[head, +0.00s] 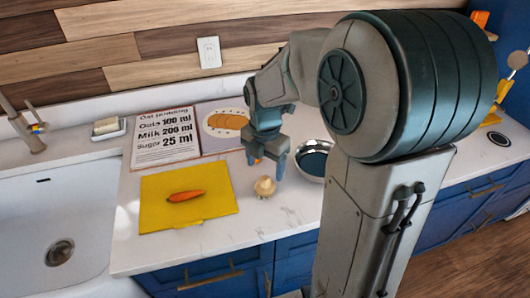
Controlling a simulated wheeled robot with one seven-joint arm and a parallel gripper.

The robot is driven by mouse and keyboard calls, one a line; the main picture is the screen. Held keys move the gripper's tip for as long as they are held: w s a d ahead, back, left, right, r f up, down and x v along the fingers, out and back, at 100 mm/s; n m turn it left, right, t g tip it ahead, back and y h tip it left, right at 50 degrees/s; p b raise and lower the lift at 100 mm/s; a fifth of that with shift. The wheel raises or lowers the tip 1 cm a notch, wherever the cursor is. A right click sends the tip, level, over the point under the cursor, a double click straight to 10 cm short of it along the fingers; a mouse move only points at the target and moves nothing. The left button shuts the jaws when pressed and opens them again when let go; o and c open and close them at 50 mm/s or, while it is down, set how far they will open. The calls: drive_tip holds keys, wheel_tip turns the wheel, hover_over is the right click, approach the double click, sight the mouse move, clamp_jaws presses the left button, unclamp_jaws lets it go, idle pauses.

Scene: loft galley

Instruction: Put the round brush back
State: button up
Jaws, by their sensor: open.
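A small, pale beige, rounded thing with a knob on top, which looks like the round brush (265,187), stands on the white counter (205,239), right of the yellow board. My gripper (266,168) is open and points down just above and behind it in the picture. The fingers appear empty and apart from the brush. A bit of something orange shows by the left finger, too small to make out.
A carrot (186,196) lies on the yellow board (160,216). A recipe book (165,138) lies open behind. A metal bowl (312,160) is right of my gripper, partly hidden by my arm. The sink (50,215) and a soap dish (109,130) are left.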

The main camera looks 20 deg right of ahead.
sight(265, 179)
wheel_tip(265, 179, up, 4)
drive_tip(key=shift+f, duration=0.1)
drive_tip(key=shift+s+r+m, duration=0.2)
drive_tip(key=shift+r+m, duration=0.2)
drive_tip(key=shift+r, duration=0.05)
drive_tip(key=s+m+t, duration=0.1)
drive_tip(key=s+m, duration=0.6)
drive_tip(key=m, duration=0.5)
drive_tip(key=s+r+m+t, duration=0.1)
drive_tip(key=s+m+t, duration=0.1)
drive_tip(key=s+m, duration=0.5)
drive_tip(key=m, duration=0.5)
drive_tip(key=shift+r+m, duration=0.2)
drive_tip(key=shift+m, duration=0.2)
